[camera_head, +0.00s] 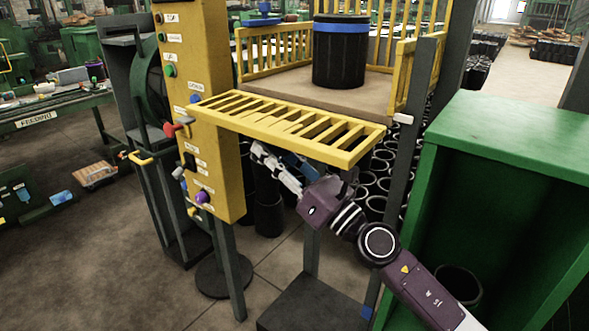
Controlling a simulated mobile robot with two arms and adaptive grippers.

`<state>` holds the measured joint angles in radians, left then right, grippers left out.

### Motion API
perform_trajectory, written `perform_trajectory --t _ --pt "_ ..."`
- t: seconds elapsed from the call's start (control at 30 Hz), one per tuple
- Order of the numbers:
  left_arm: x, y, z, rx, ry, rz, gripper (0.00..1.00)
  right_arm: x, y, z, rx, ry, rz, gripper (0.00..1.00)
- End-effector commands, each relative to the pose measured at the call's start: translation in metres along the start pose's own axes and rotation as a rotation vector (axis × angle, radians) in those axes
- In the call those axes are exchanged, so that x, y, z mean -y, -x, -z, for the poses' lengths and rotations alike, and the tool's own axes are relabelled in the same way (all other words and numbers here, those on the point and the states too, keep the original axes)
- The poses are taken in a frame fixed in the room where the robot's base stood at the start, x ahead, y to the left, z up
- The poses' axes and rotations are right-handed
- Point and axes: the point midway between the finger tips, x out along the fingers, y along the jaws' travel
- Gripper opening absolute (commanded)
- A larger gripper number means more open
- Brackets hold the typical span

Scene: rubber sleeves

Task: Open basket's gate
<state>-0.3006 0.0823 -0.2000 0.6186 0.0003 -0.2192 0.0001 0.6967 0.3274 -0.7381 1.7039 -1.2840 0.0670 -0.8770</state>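The basket (300,83) has yellow railings around a brown floor. Its yellow slatted gate (272,136) lies about level, folded outward at the front, so the front side is open. A black rubber sleeve (339,62) with a blue band stands upright on the basket floor. My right arm reaches up from the lower right, and my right gripper (262,154) is just below the gate, its light fingers pointing up and left. The gate hides part of it; I cannot tell whether it is open or touching the gate. My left gripper is not in view.
A yellow control post (222,130) with buttons and a red knob stands left of the gate. A green cabinet (515,140) stands close on the right. Several black sleeves (378,165) sit below and behind the basket. Bare floor (110,250) lies at lower left.

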Motion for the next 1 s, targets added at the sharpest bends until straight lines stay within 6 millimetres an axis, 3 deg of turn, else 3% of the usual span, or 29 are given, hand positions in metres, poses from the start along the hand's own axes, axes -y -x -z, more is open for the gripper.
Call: perform_trajectory --t 0.2,0.5,0.7,1.0 --pt "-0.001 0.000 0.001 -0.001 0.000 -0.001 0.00 0.001 0.044 0.002 -0.001 -0.003 0.004 0.29" --pt "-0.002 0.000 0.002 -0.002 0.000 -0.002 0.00 0.001 0.088 0.001 0.000 -0.002 0.003 0.29" --pt "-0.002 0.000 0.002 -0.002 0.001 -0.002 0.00 0.001 0.099 0.000 0.000 0.000 0.002 0.29" --pt "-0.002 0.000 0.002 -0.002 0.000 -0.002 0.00 0.001 0.100 0.000 0.001 0.001 0.002 0.29"
